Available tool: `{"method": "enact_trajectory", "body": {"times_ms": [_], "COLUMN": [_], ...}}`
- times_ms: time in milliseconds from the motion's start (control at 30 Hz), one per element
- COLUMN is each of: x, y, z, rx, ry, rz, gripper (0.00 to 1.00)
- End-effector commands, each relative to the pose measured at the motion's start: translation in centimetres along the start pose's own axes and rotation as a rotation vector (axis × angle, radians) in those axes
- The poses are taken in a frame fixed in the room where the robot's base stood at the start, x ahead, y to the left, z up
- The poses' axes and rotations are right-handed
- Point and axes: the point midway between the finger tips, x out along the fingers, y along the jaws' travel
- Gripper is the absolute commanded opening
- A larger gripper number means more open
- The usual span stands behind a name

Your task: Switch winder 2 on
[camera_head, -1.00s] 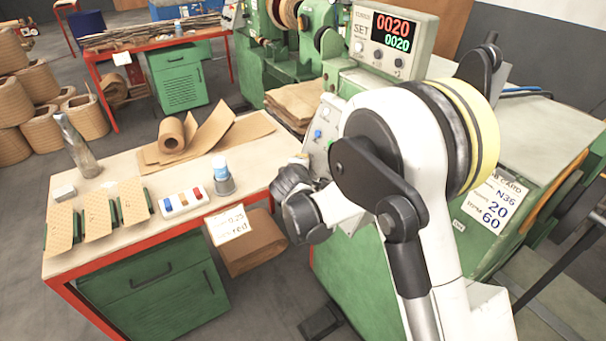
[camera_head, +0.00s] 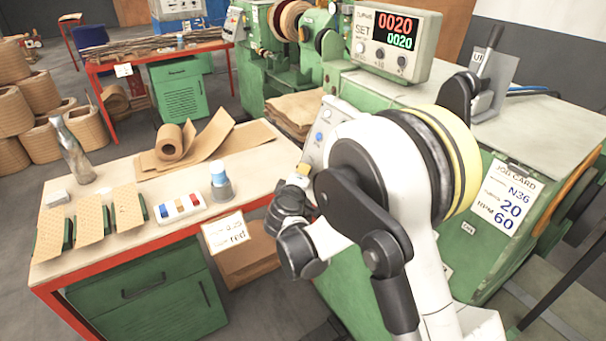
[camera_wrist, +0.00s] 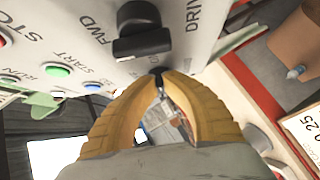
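The near green winder (camera_head: 560,124) stands at the right, with a counter box (camera_head: 392,42) on top reading 0020 in red and 0020 in green. Its sloped control panel (camera_head: 326,122) is partly hidden by my arm.
A red-edged bench (camera_head: 110,257) at the left holds card strips, a paper roll (camera_head: 174,142), a blue-capped pot (camera_head: 220,182) and a metal bottle. A job card (camera_head: 507,196) hangs on the winder. A lever (camera_head: 487,52) stands on its top. Another green machine stands behind.

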Motion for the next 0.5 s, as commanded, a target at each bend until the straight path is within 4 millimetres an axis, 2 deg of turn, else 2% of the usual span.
{"method": "enact_trajectory", "body": {"times_ms": [167, 200, 233, 267, 500], "x": [0.05, 0.05, 0.05, 0.05, 0.02], "y": [0.04, 0.04, 0.05, 0.04, 0.03], "z": [-0.08, -0.08, -0.07, -0.07, -0.03], "rx": [0.0, 0.0, 0.0, 0.0, -0.001], "ry": [0.001, 0.001, 0.001, 0.001, 0.001], "rz": [0.0, 0.0, 0.0, 0.0, 0.0], "gripper": [0.0, 0.18, 0.27, 0.32, 0.32]}}
